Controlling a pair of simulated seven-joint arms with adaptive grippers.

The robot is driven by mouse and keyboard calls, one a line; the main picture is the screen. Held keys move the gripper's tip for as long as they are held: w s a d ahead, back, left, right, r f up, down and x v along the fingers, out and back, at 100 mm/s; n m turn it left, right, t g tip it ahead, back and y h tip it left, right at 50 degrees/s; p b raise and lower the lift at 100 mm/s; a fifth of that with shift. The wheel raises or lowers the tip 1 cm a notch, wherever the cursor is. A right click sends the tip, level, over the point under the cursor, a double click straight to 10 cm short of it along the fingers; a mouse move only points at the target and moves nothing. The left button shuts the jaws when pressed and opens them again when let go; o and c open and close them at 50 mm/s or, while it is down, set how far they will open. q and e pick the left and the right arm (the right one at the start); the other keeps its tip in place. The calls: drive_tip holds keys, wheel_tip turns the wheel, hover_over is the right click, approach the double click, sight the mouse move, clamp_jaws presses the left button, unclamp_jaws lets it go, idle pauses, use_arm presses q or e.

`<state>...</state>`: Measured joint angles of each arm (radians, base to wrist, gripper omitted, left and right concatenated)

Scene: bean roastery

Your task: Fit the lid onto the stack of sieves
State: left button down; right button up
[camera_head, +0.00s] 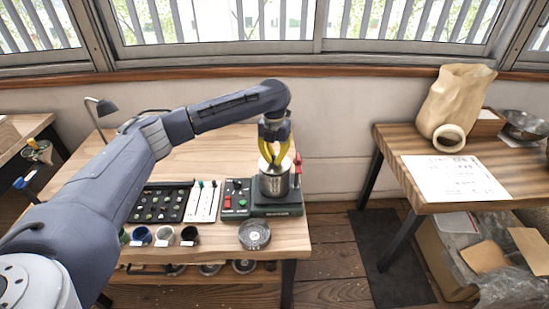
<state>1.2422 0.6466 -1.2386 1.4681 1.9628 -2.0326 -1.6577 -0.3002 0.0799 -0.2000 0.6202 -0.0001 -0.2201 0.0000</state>
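The stack of sieves (274,185) is a shiny metal cylinder standing upright on a dark green and black machine at the right end of the table. A pale round lid (264,166) is at its top. My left gripper (274,160) reaches in from the left and points down, its yellow fingers closing together at the middle of the lid. The fingers hide the lid's centre. I cannot tell whether the lid rests on the stack or hangs just above it. My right gripper is out of view.
The machine (237,201) has red and green buttons, with a red-topped post (298,165) close right of the stack. A round dish (254,235) lies in front. Small cups (165,236) and a black tray (160,203) are left. A gap separates the right table (400,143).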

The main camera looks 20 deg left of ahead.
sight(274, 157)
use_arm(q)
drive_tip(key=shift+f, duration=0.5)
idle(0.5)
drive_tip(key=c, duration=1.9)
unclamp_jaws()
drive_tip(key=shift+r, duration=0.1)
drive_tip(key=shift+s+r, duration=0.1)
drive_tip(key=shift+r, duration=5.3)
